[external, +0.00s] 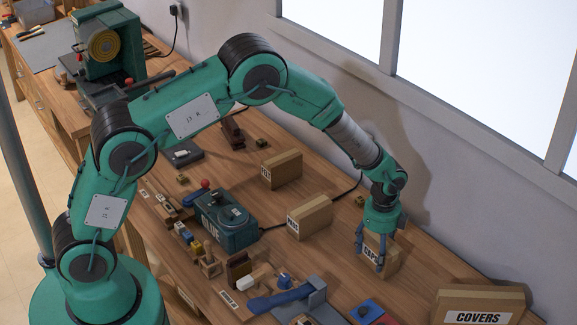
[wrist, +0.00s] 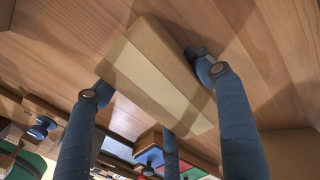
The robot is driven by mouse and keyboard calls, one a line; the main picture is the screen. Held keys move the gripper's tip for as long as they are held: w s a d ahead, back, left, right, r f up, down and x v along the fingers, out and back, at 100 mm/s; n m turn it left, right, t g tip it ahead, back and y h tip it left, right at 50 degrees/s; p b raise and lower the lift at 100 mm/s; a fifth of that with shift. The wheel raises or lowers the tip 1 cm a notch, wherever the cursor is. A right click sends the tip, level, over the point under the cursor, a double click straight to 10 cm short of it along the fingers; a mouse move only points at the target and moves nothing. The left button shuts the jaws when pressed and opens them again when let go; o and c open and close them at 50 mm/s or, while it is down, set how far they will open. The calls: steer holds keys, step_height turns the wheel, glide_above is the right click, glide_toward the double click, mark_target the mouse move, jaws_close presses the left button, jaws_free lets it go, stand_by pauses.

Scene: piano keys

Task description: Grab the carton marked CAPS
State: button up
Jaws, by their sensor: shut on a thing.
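The carton marked CAPS (external: 371,257) is a small tan box on the wooden bench, below the end of my arm. My gripper (external: 372,245) is around it from above, with blue-grey fingers on its sides. In the wrist view the carton (wrist: 160,80) lies between the fingers of my gripper (wrist: 150,85), and the dark fingertip pads touch its sides. A paler band runs along the carton's face. The gripper is shut on the carton. Whether the carton is clear of the bench I cannot tell.
A larger carton marked COVERS (external: 480,305) stands at the front right. Two other cartons (external: 310,217) (external: 282,170) stand behind to the left. A dark green box-shaped device (external: 226,220) and a blue-handled tool (external: 285,298) are left of my gripper. The wall and window are behind.

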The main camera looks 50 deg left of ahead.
steer(key=shift+r, duration=0.1)
step_height(320, 180, up, 10)
steer(key=shift+f+p, duration=0.1)
steer(key=shift+p, duration=0.45)
